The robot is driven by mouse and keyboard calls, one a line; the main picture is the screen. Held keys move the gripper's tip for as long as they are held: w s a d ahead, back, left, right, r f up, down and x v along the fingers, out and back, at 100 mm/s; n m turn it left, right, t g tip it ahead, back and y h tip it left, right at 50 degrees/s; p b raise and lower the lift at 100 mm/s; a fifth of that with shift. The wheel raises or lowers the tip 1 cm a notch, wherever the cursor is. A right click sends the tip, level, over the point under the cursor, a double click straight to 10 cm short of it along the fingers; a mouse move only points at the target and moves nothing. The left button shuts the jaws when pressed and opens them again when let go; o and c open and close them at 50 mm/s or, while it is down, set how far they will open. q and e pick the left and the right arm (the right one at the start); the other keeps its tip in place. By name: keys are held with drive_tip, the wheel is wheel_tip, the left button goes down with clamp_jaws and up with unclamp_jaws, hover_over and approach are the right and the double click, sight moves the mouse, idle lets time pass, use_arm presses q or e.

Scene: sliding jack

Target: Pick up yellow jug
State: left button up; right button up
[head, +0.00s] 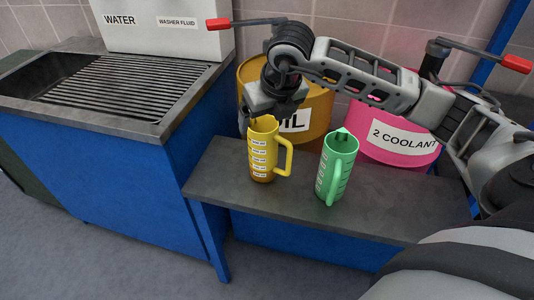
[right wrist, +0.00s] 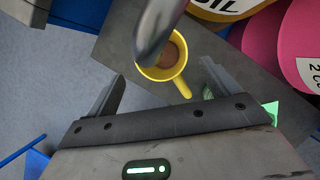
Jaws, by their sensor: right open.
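The yellow jug (head: 263,153) stands upright on the grey bench, its handle to the right. My right gripper (head: 246,122) is at the jug's top left in the head view, pointing down. In the right wrist view the fingers are spread wide, and the yellow jug (right wrist: 182,72) is beyond the gripper (right wrist: 158,85), seen from above with its open mouth showing. A metal spout partly covers the jug in that view. The right gripper is open and holds nothing; I cannot tell whether it touches the rim. My left gripper is not in view.
A green jug (head: 337,170) stands to the right on the same bench (head: 225,180). A yellow oil drum (head: 318,108) and a pink coolant drum (head: 375,148) stand behind, with red-handled taps. A blue sink unit (head: 120,180) with a white water box (head: 160,30) is at left.

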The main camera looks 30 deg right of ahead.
sight(265, 126)
drive_tip(key=x, duration=0.5)
drive_tip(key=shift+s+d+p, duration=0.1)
drive_tip(key=shift+d+p, duration=0.05)
drive_tip(key=shift+p, duration=0.2)
drive_tip(key=c, duration=1.4)
drive_tip(key=shift+r, duration=0.1)
drive_tip(key=c, duration=0.3)
drive_tip(key=shift+r, duration=0.15)
